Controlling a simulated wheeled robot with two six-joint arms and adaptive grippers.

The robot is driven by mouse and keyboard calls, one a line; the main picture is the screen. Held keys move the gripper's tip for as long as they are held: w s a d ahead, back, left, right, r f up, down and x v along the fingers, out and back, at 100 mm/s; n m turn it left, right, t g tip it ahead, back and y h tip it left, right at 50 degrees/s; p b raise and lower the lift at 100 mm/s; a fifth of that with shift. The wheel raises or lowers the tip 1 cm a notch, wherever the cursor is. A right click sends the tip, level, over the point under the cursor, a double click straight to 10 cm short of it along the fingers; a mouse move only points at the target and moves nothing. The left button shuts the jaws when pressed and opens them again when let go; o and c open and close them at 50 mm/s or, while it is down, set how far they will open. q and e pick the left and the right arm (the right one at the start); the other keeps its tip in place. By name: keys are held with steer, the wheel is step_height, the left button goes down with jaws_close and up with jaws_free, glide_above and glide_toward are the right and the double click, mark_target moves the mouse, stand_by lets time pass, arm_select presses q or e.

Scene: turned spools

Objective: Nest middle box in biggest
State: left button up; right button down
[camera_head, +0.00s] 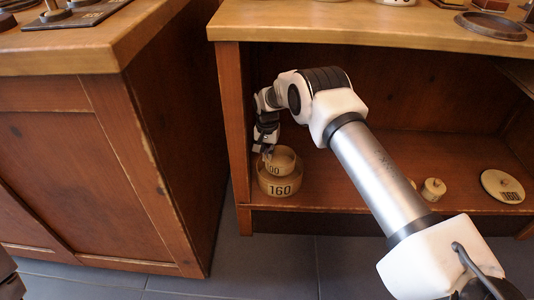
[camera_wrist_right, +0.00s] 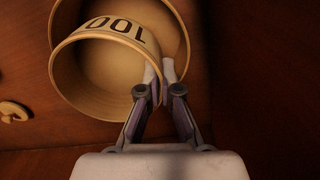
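The middle box, a round pale wooden box marked 100 (camera_head: 284,162), is at the mouth of the biggest box, marked 160 (camera_head: 280,187), on the cabinet's lower shelf. In the right wrist view the middle box (camera_wrist_right: 88,72) is off-centre and overlaps the biggest box's rim (camera_wrist_right: 183,38); how far it sits inside I cannot tell. My right gripper (camera_head: 266,150) reaches down from above. In the wrist view its fingertips (camera_wrist_right: 160,76) are shut on the middle box's wall, one on each side. The left gripper is not in view.
A small knobbed piece (camera_head: 433,190) and a round lid marked 160 (camera_head: 503,186) lie on the shelf to the right. The cabinet's left side panel (camera_head: 232,130) is close to the boxes. The worktop (camera_head: 370,27) overhangs the shelf.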

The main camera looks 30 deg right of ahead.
steer(key=shift+f, duration=0.45)
stand_by(0.8)
steer(key=c, duration=0.8)
jaws_free()
steer(key=shift+c, duration=0.2)
steer(key=shift+r, duration=0.15)
steer(key=shift+r+p, duration=0.65)
steer(key=shift+p, duration=0.05)
